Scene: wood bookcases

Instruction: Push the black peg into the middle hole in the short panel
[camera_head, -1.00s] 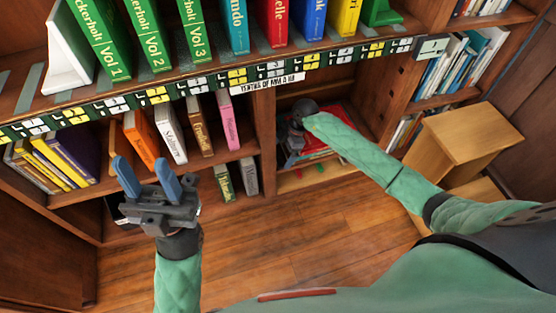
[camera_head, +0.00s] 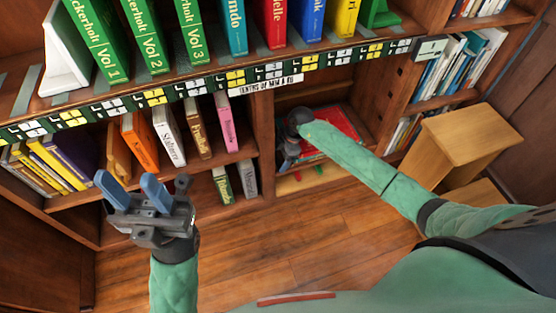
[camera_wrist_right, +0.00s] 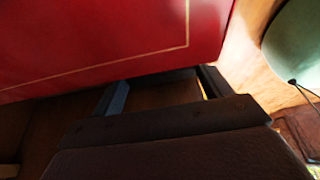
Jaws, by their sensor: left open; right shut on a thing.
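My right gripper (camera_head: 287,158) is inside the low middle compartment, in front of a red book (camera_head: 334,125). Its fingers are mostly hidden in the head view. In the right wrist view the fingers (camera_wrist_right: 160,92) reach along the lower edge of the red book. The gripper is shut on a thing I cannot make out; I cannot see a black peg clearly. A wooden upright panel (camera_head: 391,98) right of the compartment shows dark holes. My left gripper (camera_head: 128,186), with blue fingers, is open and empty in front of the left shelves.
Books stand on the shelf above and in the left compartments (camera_head: 165,135). A light wooden stool (camera_head: 470,138) stands at the right. Small green and red items (camera_head: 318,170) lie on the compartment's bottom board. The wooden floor (camera_head: 290,235) in front is clear.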

